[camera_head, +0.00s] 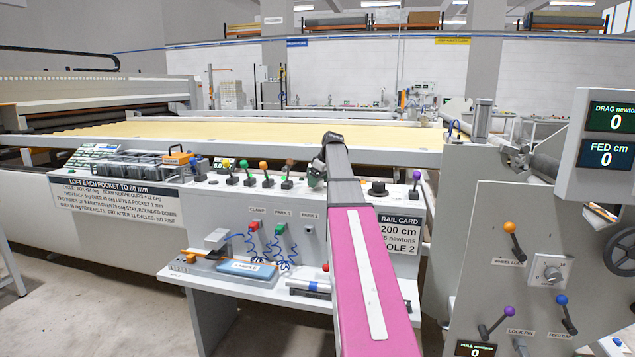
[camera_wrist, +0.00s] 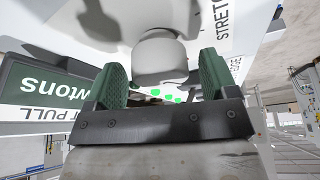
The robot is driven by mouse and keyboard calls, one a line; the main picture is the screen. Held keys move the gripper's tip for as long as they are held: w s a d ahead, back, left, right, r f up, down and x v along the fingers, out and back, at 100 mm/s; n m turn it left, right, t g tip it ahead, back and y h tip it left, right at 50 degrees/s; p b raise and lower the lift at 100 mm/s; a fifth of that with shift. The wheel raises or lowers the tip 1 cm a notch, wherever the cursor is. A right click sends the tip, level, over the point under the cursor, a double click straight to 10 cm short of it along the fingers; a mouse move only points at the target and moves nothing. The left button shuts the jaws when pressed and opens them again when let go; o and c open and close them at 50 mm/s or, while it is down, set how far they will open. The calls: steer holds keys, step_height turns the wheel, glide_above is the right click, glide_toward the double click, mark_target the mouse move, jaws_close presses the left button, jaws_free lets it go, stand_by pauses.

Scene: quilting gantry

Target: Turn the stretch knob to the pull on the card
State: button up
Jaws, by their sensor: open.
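My gripper (camera_wrist: 162,68) is open in the wrist view, with one green finger on each side of a pale grey rounded knob (camera_wrist: 160,50). Small gaps seem to show beside it; I cannot tell whether either finger touches. A label beginning "STRETC" stands beside the knob. A dark display (camera_wrist: 45,92) reading "newtons" shows upside down at left, its digits out of view. In the head view my gripper (camera_head: 317,175) is at the console front, mostly behind my arm, and I cannot make out the knob there. The rail card (camera_head: 398,238) reads "200 cm", "5 newtons" and "OLE 2", its left side hidden.
A lower shelf (camera_head: 210,280) holds a blue sample block (camera_head: 246,270). The right panel (camera_head: 470,240) carries levers, a dial and displays reading 0.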

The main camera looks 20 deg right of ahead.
steer(key=shift+f, duration=0.25)
steer(key=c, duration=0.9)
steer(key=shift+m, duration=0.3)
steer(key=m+h, duration=0.1)
steer(key=m, duration=0.2)
steer(key=shift+a+m+t, duration=0.1)
steer(key=shift+m+t, duration=0.2)
steer(key=shift+t, duration=0.1)
steer(key=shift+m+h, duration=1.1)
steer(key=shift+m, duration=1.2)
